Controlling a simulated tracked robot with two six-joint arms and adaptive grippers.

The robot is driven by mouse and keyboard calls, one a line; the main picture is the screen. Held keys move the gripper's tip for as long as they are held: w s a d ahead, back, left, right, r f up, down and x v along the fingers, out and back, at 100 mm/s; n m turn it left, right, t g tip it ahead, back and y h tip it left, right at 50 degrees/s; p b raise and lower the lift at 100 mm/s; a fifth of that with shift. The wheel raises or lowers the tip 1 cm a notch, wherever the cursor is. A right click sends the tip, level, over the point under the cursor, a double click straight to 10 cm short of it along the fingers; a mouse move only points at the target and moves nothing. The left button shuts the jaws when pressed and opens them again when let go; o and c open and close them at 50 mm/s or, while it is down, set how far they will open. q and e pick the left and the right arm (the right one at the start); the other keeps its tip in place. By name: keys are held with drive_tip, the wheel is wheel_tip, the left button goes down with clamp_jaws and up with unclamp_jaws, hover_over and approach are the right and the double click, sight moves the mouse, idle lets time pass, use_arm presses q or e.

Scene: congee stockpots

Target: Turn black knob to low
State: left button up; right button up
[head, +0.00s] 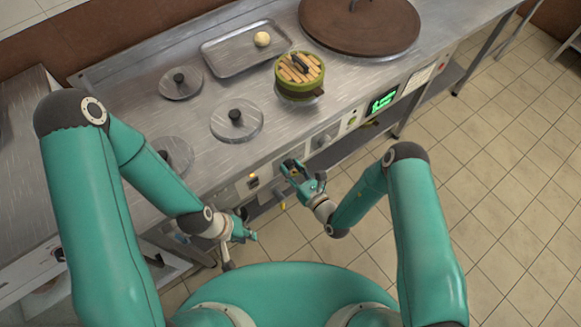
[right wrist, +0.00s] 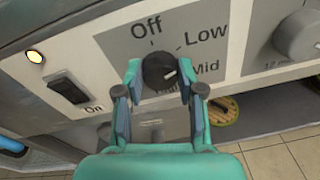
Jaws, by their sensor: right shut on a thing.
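The black knob (right wrist: 156,68) sits on a light grey dial plate marked Off, Low and Mid, with a partly hidden label below. Its white mark points right, roughly toward Mid. My right gripper (right wrist: 160,74) has one finger on each side of the knob and is shut on it. In the head view my right gripper (head: 300,172) is at the counter's front panel and covers the knob. My left gripper (head: 243,229) hangs in front of the counter, left of the right one, away from the knob; its fingers are too small to read.
A black rocker switch (right wrist: 68,91) and a lit yellow lamp (right wrist: 35,56) are left of the dial. A grey knob (right wrist: 302,36) is to the right.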

drive_tip(key=shift+s+f+n, duration=0.25)
drive_tip(key=shift+n, duration=0.55)
drive_tip(key=shift+a, duration=0.1)
drive_tip(key=o, duration=1.1)
drive_tip(key=shift+o, duration=0.2)
drive_tip(key=shift+w+r, duration=0.1)
drive_tip(key=shift+r, duration=0.05)
